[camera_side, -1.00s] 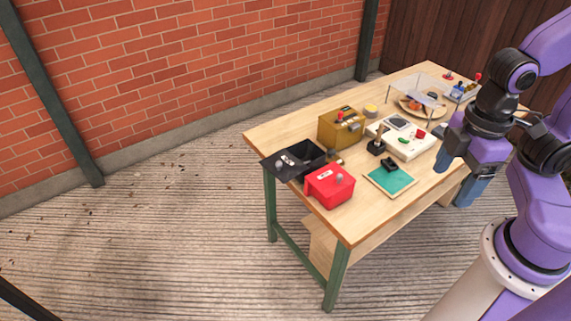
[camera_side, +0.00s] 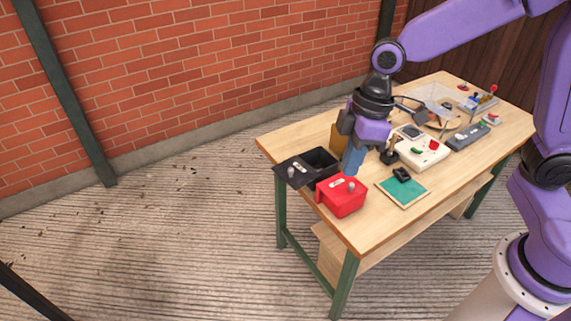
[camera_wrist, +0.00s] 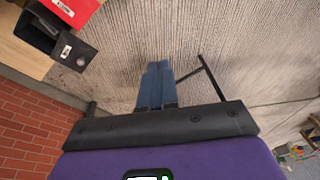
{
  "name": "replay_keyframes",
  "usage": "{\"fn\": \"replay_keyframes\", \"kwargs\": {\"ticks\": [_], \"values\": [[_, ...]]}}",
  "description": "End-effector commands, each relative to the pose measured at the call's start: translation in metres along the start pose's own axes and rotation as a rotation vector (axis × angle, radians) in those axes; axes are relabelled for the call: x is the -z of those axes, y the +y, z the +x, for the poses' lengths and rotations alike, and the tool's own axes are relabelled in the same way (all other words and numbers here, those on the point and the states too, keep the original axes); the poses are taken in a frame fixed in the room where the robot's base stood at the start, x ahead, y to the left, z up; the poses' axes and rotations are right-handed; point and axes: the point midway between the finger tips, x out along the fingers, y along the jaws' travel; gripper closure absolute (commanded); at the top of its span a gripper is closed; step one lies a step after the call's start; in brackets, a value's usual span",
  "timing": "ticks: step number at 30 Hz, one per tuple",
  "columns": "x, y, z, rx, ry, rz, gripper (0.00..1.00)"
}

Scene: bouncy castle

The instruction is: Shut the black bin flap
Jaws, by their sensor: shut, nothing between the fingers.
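The black bin (camera_side: 322,158) stands at the left end of the table, open at the top. Its black flap (camera_side: 299,168) lies folded outward past the table's left edge, with a pale label and a grey knob. The bin (camera_wrist: 38,30) and flap (camera_wrist: 68,44) also show at the upper left of the wrist view. My gripper (camera_side: 351,172) is shut and empty, its blue fingers pointing down, right of the black bin and behind the red bin. In the wrist view the shut fingers (camera_wrist: 159,66) appear against the floor, apart from the flap.
A red bin (camera_side: 341,198) with a closed-looking lid stands just in front of the black bin. A brown box (camera_side: 337,137) is partly hidden behind my gripper. A green mat (camera_side: 402,192), a white panel (camera_side: 422,155) and a grey device (camera_side: 466,137) lie to the right.

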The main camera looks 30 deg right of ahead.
Motion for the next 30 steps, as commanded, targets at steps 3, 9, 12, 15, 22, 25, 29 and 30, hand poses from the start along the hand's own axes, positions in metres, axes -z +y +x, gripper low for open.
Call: {"fn": "replay_keyframes", "kwargs": {"ticks": [3, 9, 12, 15, 22, 25, 29, 30], "values": [[0.037, 0.048, 0.020, -0.001, 0.040, 0.007, 1.00], [0.077, 0.133, 0.057, -0.024, 0.114, 0.008, 1.00], [0.087, 0.172, 0.074, -0.042, 0.145, 0.006, 1.00], [0.090, 0.202, 0.087, -0.059, 0.167, 0.007, 1.00], [0.091, 0.231, 0.101, -0.080, 0.189, 0.003, 1.00], [0.092, 0.232, 0.109, -0.079, 0.188, 0.002, 1.00], [0.096, 0.233, 0.126, -0.078, 0.187, 0.002, 1.00], [0.097, 0.233, 0.133, -0.078, 0.186, 0.002, 1.00]]}}
